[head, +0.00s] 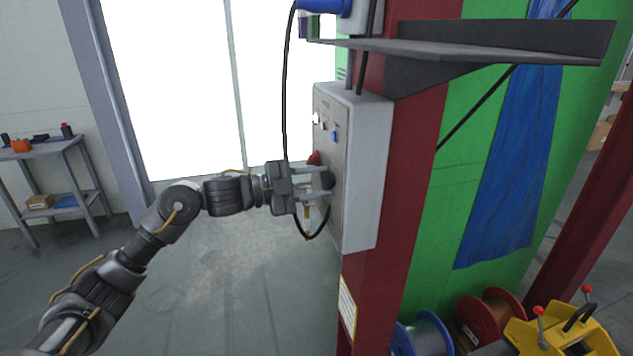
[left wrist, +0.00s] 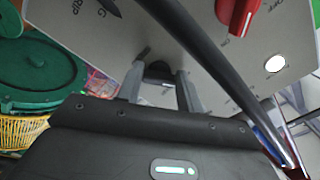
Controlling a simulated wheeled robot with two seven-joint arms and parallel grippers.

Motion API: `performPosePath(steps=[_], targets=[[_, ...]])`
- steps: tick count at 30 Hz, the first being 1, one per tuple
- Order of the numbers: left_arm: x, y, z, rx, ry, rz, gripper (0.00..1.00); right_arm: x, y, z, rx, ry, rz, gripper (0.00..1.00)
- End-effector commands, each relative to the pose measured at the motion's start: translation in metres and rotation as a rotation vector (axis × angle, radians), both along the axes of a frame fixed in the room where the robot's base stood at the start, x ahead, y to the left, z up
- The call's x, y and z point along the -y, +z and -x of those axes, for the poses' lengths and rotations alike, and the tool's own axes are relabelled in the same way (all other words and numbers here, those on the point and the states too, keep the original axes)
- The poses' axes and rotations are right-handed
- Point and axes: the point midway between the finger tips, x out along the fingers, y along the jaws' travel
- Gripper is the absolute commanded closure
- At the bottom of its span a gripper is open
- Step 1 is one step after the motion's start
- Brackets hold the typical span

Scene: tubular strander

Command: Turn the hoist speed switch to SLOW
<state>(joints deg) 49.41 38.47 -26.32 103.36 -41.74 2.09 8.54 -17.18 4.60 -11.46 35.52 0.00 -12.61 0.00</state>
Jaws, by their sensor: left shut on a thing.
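The grey control box (head: 366,170) is fixed to the dark red column. My left gripper (head: 328,181) reaches its front face from the left and is shut on a dark switch knob (head: 328,180). In the left wrist view the two fingers (left wrist: 162,85) stand either side of the dark knob (left wrist: 158,72) against the panel. The knob's pointer and its SLOW marking cannot be read. A red switch (head: 314,158) sits just above the fingers; it also shows in the left wrist view (left wrist: 238,14). My right gripper is not in view.
A black cable (head: 285,80) hangs close by my left gripper and crosses the left wrist view. A grey shelf (head: 480,44) juts out above the box. Wire spools (head: 425,335) stand on the floor at lower right. The floor left of the box is clear.

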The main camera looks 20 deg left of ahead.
Motion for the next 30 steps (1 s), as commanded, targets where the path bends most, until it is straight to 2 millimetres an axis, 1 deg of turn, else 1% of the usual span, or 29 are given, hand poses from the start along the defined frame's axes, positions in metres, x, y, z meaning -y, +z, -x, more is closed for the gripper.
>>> performPosePath(steps=[1,2,6,14,17,20,24,30], targets=[[0.0,0.0,0.0,-0.002,0.0,0.001,0.86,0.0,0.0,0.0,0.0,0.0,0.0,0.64],[0.0,0.0,0.0,-0.002,-0.001,0.0,0.61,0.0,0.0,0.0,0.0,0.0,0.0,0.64],[0.0,0.0,0.0,-0.001,0.0,0.001,0.43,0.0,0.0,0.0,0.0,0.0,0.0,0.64],[0.0,0.0,0.0,0.0,0.0,0.0,0.42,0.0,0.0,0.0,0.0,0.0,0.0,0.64],[-0.004,-0.001,0.002,0.001,0.0,-0.001,0.42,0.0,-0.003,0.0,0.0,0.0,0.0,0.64],[-0.015,-0.003,0.008,0.002,0.002,-0.001,0.42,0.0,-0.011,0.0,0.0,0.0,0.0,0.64],[-0.039,-0.006,0.023,0.0,0.003,-0.004,0.42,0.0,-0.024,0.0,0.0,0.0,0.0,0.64],[-0.071,-0.005,0.044,0.0,0.002,-0.003,0.42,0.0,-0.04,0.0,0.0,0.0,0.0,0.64]])
